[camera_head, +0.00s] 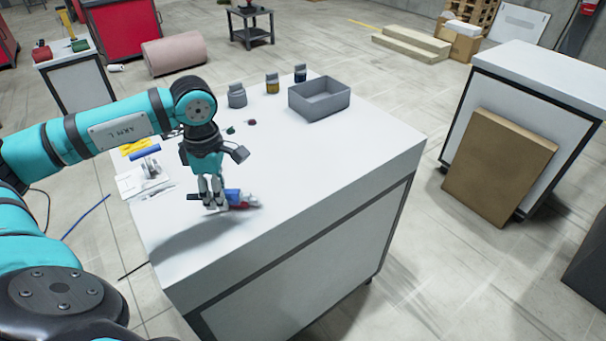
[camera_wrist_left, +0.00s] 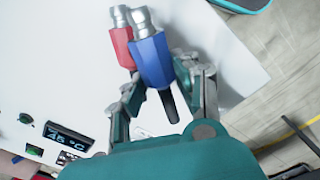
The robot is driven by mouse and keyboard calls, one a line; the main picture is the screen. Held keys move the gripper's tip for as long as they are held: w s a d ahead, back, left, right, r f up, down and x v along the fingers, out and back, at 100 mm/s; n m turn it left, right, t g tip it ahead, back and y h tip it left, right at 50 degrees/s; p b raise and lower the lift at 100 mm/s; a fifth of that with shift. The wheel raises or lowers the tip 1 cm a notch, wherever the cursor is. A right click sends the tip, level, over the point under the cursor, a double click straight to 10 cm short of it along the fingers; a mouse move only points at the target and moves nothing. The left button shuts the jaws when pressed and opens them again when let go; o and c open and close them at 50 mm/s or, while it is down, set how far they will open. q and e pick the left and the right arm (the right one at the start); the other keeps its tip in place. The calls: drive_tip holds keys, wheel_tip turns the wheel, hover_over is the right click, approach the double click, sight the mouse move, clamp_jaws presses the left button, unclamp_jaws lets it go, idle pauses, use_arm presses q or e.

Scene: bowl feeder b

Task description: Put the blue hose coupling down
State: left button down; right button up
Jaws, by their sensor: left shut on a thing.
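The blue hose coupling (camera_head: 232,195) is a blue body with a metal fitting at one end and a dark tail at the other. My left gripper (camera_head: 213,202) is shut on it, low over the near left part of the white table (camera_head: 330,170). In the left wrist view the blue coupling (camera_wrist_left: 153,63) sits between the fingers of the gripper (camera_wrist_left: 160,82). A red coupling (camera_wrist_left: 122,46) lies right beside it, partly hidden behind it. I cannot tell whether the blue coupling touches the table. My right gripper is not in view.
A grey bin (camera_head: 320,98) stands at the back of the table, beside several small jars (camera_head: 237,96). Small yellow, blue and white items (camera_head: 145,165) lie at the left edge. The table's middle and right are clear. A display (camera_wrist_left: 68,138) shows in the wrist view.

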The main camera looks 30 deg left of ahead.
use_arm(q)
drive_tip(key=s+d+f+m, duration=0.1)
drive_tip(key=d+f+m, duration=0.1)
drive_tip(key=d+m, duration=2)
drive_tip(key=shift+s+m, duration=0.2)
drive_tip(key=shift+m, duration=1)
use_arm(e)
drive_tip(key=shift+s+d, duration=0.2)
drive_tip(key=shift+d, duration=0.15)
